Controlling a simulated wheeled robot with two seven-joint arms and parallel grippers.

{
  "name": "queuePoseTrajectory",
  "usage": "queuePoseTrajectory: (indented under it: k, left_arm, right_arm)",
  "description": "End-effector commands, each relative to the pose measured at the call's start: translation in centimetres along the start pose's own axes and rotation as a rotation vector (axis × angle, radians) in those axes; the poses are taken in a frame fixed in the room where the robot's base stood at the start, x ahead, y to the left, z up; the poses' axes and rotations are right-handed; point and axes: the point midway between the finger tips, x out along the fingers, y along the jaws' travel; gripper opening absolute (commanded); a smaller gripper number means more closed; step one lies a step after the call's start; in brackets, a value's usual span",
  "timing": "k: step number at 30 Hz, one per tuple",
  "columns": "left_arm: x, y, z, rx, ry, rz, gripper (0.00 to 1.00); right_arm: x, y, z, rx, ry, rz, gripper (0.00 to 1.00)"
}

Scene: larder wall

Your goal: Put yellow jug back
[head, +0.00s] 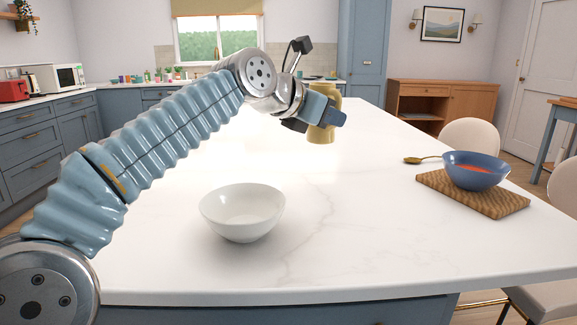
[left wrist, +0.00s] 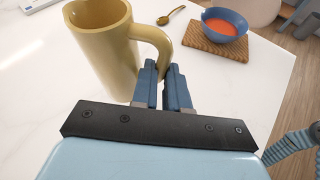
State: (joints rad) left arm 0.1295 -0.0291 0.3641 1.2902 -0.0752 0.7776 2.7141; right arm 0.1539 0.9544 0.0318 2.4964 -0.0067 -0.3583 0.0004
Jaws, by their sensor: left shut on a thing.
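The yellow jug (head: 321,134) is upright over the far part of the white counter, partly hidden behind my left gripper (head: 326,112). In the left wrist view the jug (left wrist: 105,45) shows large at the upper left, with its handle toward the right. There my left gripper (left wrist: 164,72) is shut on the jug's handle, its blue fingers close together at the handle's lower part. I cannot tell whether the jug's base touches the counter. My right gripper is not in view.
A white bowl (head: 242,212) stands on the near counter (head: 350,240). The counter's middle is clear. Chairs (head: 470,138) stand along the right edge.

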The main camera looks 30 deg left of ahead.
Motion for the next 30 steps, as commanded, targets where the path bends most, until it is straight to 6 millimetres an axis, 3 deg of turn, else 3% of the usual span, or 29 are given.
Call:
queuePoseTrajectory:
  k: [7,12,21,25,30]
  left_arm:
    - [0.5,6.7,-4.2,-0.006,0.002,0.007,0.0]
    - [1.6,8.7,-8.1,-0.003,0.0,0.004,0.0]
    - [2.4,10.6,-11.0,-0.003,0.001,0.003,0.0]
    - [3.2,10.1,-12.9,-0.001,0.001,0.002,0.0]
    - [3.3,10.0,-13.2,0.0,-0.002,0.002,0.0]
  right_arm:
    - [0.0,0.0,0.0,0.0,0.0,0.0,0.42]
    - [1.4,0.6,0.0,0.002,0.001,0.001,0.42]
    - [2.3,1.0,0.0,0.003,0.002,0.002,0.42]
    - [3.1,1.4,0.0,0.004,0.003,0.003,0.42]
    - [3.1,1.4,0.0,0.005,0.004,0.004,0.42]
